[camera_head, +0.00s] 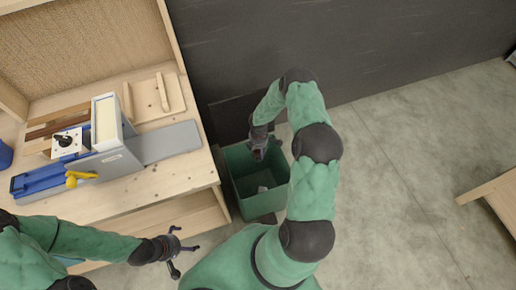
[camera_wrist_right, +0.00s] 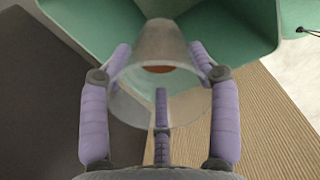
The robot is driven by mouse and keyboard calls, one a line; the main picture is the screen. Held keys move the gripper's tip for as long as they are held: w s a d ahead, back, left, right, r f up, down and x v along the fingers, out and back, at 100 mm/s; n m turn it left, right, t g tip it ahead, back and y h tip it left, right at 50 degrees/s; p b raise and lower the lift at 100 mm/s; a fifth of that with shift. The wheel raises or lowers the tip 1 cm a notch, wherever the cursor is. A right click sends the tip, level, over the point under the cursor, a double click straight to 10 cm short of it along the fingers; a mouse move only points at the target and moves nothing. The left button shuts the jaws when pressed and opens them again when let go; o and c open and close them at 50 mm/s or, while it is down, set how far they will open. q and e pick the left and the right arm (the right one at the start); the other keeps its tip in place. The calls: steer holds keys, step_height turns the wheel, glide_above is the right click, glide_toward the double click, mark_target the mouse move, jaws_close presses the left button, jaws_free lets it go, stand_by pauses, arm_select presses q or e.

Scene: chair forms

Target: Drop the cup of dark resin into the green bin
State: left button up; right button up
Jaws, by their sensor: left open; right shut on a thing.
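The green bin (camera_head: 258,205) stands on the floor against the dark wall, beside the workbench; its green walls also fill the top of the right wrist view (camera_wrist_right: 85,25). My right gripper (camera_head: 260,152) is over the bin's far part, pointing down. In the right wrist view its purple fingers (camera_wrist_right: 160,52) are shut around a translucent, tapered cup (camera_wrist_right: 158,42). A small orange-brown patch shows through the cup; how much resin it holds I cannot tell. In the head view the cup is mostly hidden by the gripper. My left gripper (camera_head: 176,250) is open and empty, low beside the bench.
The wooden workbench (camera_head: 180,180) at the left carries a blue-grey fixture (camera_head: 105,160), wood strips and a small board (camera_head: 155,97). A small pale item (camera_head: 262,189) lies inside the bin. A wooden piece (camera_head: 492,198) is at the right. The floor between is clear.

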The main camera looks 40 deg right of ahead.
steer(key=shift+f+b, duration=0.95)
steer(key=shift+f, duration=0.95)
steer(key=o, duration=1)
steer(key=shift+c, duration=0.2)
steer(key=shift+r, duration=0.15)
step_height(320, 180, up, 12)
